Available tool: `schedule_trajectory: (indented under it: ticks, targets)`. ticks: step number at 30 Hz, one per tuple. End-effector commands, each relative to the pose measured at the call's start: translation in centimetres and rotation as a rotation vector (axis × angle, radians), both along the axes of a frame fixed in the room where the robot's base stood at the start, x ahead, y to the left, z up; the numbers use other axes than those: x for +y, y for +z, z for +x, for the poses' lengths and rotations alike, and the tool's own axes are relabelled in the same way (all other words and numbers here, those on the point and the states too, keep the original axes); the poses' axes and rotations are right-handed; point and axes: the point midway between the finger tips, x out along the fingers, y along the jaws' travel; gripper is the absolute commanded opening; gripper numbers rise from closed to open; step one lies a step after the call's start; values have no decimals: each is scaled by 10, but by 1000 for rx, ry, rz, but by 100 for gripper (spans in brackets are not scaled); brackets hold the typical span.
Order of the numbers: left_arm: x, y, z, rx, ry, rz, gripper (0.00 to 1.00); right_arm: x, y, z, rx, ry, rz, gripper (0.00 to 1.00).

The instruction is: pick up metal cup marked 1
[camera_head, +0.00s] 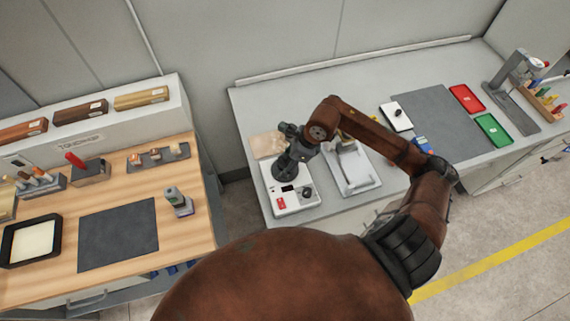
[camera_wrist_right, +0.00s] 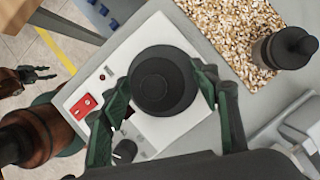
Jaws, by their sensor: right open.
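A dark round cup-like vessel (camera_wrist_right: 162,80) stands on a white device (camera_wrist_right: 88,95) in the right wrist view, its open top facing the camera. No number shows on it. My right gripper (camera_wrist_right: 165,108) is open, with one green-and-black finger on each side of the vessel; whether they touch it I cannot tell. In the head view the right gripper (camera_head: 290,160) is over the same white device (camera_head: 292,200), and hides much of it. What seems to be my left gripper (camera_wrist_right: 38,75) shows small at the left of the wrist view.
A dark bottle-like object (camera_wrist_right: 285,50) stands by a speckled tan patch (camera_wrist_right: 235,35). A white stand (camera_head: 350,172) is right of the device. Further right are a grey mat (camera_head: 435,115), a red tray (camera_head: 466,98) and a green tray (camera_head: 492,130). A wooden-topped bench (camera_head: 185,235) is at left.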

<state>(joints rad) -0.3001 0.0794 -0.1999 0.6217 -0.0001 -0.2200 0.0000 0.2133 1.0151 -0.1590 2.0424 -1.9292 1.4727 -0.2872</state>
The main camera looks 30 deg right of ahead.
Motion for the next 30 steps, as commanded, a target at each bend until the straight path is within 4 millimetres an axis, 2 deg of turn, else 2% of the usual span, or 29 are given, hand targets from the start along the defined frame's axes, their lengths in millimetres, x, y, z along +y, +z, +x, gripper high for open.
schedule_trajectory:
  ticks: [8, 30]
  targets:
    - [0, 0, 0, 0, 0, 0, 40, 1, -2, 1, 0, 2, -1, 55]
    - [0, 0, -1, 2, 0, 0, 40, 1, -2, 1, -1, 1, -1, 5]
